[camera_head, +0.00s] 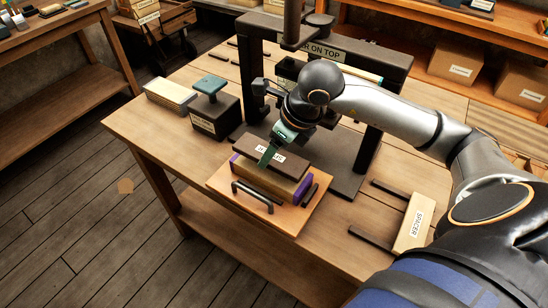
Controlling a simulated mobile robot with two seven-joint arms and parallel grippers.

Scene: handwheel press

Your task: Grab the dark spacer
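A dark brown bar (289,166), which looks like the dark spacer, lies on top of a stack with a purple-edged layer on an orange-brown board (285,215). Its white label is partly hidden. My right gripper (268,156) comes in from the right above this bar. A green finger reaches down at the bar's label. The other finger is not clear, so I cannot tell whether the gripper is open or has hold of the bar. A pale strip labelled SPACER (415,222) lies at the table's right, by two dark rails. My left gripper is out of view.
The dark press frame (374,62) stands behind the stack, its sign partly covered by my arm. A dark box with a green-topped handle (210,88) and a pale block (170,95) stand at left. The table's front left (150,130) is clear.

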